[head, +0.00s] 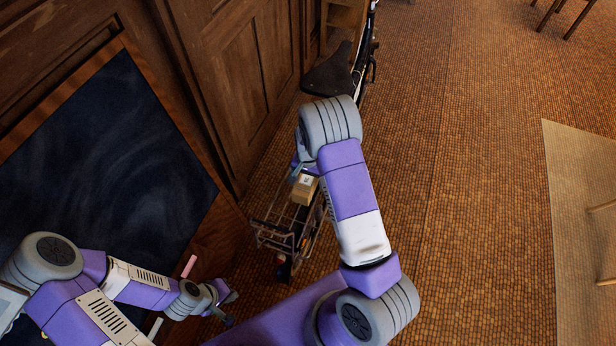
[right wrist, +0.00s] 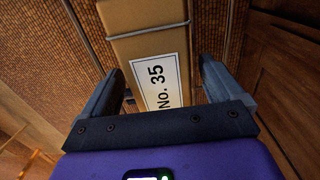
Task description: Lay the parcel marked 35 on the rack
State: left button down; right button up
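The parcel (head: 303,192) is a small brown box in the head view, at the rack (head: 272,230) of a bicycle by the wooden panelling. It appears to rest on the rack's saddle end, though my arm hides part of it. In the right wrist view the parcel (right wrist: 145,20) shows a white label reading No. 35, and a thin grey rod or cord crosses its face. My right gripper (right wrist: 162,85) has its fingers on both sides of the parcel, with a narrow gap on the right. My left gripper (head: 231,308) is empty, its fingertips apart, away from the parcel.
The bicycle's saddle (head: 329,74) is beyond the parcel. Tall wooden panelling (head: 235,75) runs alongside the bicycle. Tiled floor (head: 470,180) to the right is open.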

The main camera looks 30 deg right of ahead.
aim_at(308, 177)
jog(key=shift+r, duration=0.1)
notch_tip(308, 177, up, 12)
jog(key=p, duration=0.4)
dwell(0.6)
